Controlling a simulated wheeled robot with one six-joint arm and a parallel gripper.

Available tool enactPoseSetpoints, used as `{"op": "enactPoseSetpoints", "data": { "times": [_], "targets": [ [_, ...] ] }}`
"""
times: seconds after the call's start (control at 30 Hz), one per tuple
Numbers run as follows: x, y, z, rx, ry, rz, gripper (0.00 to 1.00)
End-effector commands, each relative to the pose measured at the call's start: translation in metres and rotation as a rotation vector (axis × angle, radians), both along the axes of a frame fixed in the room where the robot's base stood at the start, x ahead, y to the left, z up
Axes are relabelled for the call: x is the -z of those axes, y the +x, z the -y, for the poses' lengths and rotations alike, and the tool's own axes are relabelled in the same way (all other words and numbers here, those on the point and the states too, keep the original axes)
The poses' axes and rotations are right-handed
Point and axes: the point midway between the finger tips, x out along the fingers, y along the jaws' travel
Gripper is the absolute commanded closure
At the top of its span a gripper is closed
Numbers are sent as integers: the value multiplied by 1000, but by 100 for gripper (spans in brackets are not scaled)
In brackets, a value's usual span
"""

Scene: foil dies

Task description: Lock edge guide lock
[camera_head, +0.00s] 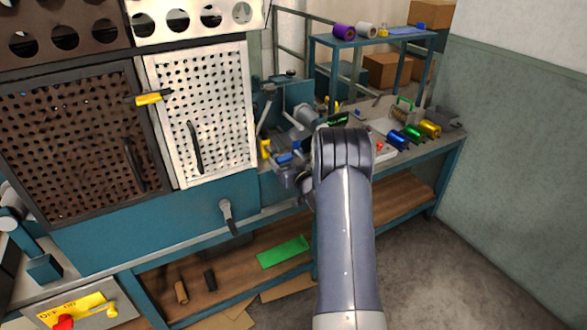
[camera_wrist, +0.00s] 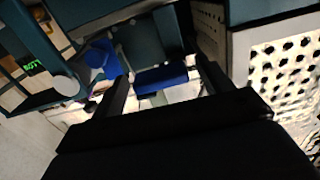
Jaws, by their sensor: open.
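No label marks the edge guide lock, so I cannot tell for certain which part it is. A blue bar-shaped handle (camera_wrist: 162,80) lies between my fingers in the wrist view. A blue piece (camera_head: 286,158) also shows on the machine beside my wrist in the head view. My gripper (camera_wrist: 163,70) is open, with one dark finger on each side of the blue handle. I cannot tell whether either finger touches it. My forearm hides part of the machine in the head view.
A perforated white door (camera_head: 203,112) stands left of the machine, also close on the right in the wrist view. A yellow knob (camera_head: 265,148) is near the gripper. Colored foil rolls (camera_head: 413,135) lie on the bench at right. A green sheet (camera_head: 283,252) lies on the lower shelf.

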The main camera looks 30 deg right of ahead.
Motion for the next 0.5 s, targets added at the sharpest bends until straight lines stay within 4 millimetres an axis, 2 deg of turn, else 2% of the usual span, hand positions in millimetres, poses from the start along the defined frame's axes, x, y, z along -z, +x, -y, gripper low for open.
{"op": "enactPoseSetpoints", "data": {
  "times": [0.5],
  "targets": [
    [1,-84,4,3,0,1,25]
  ]
}}
